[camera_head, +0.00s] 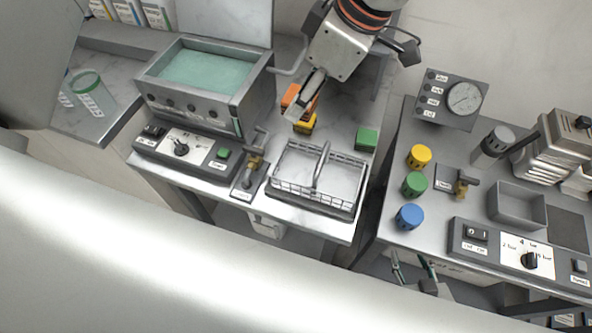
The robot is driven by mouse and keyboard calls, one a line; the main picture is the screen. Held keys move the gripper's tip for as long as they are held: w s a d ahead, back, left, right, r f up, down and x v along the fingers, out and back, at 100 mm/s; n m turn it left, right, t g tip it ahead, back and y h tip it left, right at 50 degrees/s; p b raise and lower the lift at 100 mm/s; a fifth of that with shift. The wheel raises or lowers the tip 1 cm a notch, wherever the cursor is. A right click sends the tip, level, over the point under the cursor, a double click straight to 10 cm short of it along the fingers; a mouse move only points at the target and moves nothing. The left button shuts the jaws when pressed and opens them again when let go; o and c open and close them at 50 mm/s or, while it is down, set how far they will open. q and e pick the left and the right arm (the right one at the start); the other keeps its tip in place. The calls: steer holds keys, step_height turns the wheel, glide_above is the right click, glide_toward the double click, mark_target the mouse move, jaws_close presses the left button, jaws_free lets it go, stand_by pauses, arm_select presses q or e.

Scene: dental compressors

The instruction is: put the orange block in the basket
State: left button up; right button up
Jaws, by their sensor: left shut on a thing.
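The orange block (289,96) is at the back of the left worktable, partly hidden by my left gripper. My left gripper (299,106) reaches down from the top of the view, and its fingers are closed on the orange block. I cannot tell whether the block touches the table. The wire basket (281,184) with an upright handle stands at the table's front right, below the gripper in the picture and apart from it. No blocks show in the basket. My right gripper is not in view.
A yellow block (305,127) is just below the orange one, and a green block (367,138) lies to the right. A water bath (205,72) and control panel (182,148) fill the left. A valve (253,163) stands beside the basket. The right table (402,236) holds colored knobs.

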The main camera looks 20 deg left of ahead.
arm_select(q)
steer(key=shift+s+f, duration=0.15)
glide_above(295, 170)
steer(key=d, duration=0.1)
steer(key=f, duration=1.5)
steer(key=shift+s+d+f, duration=0.1)
steer(key=shift+d+f, duration=0.05)
steer(key=shift+d, duration=0.05)
steer(key=shift+f, duration=2.2)
steer(key=shift+f, duration=0.15)
steer(key=o, duration=0.9)
